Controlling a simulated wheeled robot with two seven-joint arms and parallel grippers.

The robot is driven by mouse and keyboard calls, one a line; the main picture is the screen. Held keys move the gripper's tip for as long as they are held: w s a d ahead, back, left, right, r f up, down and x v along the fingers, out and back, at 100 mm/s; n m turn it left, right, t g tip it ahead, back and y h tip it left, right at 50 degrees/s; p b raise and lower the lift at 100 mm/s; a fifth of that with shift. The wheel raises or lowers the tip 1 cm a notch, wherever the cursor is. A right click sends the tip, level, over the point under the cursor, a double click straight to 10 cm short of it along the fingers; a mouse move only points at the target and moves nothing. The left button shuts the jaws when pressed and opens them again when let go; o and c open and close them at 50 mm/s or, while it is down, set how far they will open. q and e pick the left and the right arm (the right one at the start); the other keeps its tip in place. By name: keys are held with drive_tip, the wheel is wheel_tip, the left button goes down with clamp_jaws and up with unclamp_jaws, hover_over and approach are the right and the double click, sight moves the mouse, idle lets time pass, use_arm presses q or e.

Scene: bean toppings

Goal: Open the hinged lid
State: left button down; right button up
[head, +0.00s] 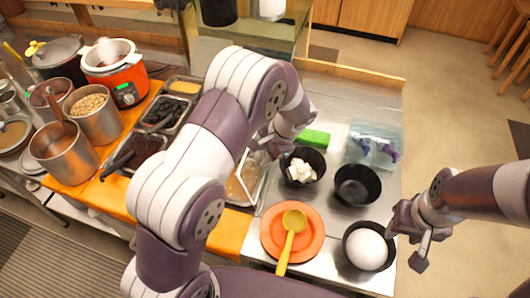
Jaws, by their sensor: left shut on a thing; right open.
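No hinged lid can be clearly made out. An orange cooker (114,72) stands at the back left, with a pale, rounded shape at its top. A see-through bluish box (373,146) with purple pieces is on the right of the steel counter; I cannot tell whether it has a lid. My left gripper (262,148) is over the trays in the middle, partly hidden by its own arm. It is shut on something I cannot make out. My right gripper (408,246) is open and empty, close to the black bowl with a white ball (368,249).
Black bowls, one with white cubes (303,165) and one empty (357,185), stand beside a green block (314,138). A yellow spoon (291,238) lies on an orange plate (313,253). Metal pots (64,153) and trays (165,112) crowd the left.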

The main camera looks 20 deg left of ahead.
use_arm(q)
drive_tip(key=shift+s+a+f, duration=0.15)
drive_tip(key=shift+s+f, duration=0.35)
drive_tip(key=shift+s, duration=0.05)
drive_tip(key=c, duration=0.8)
unclamp_jaws()
drive_tip(key=shift+o, duration=0.3)
drive_tip(key=shift+r, duration=0.1)
drive_tip(key=shift+w+a+r, duration=0.1)
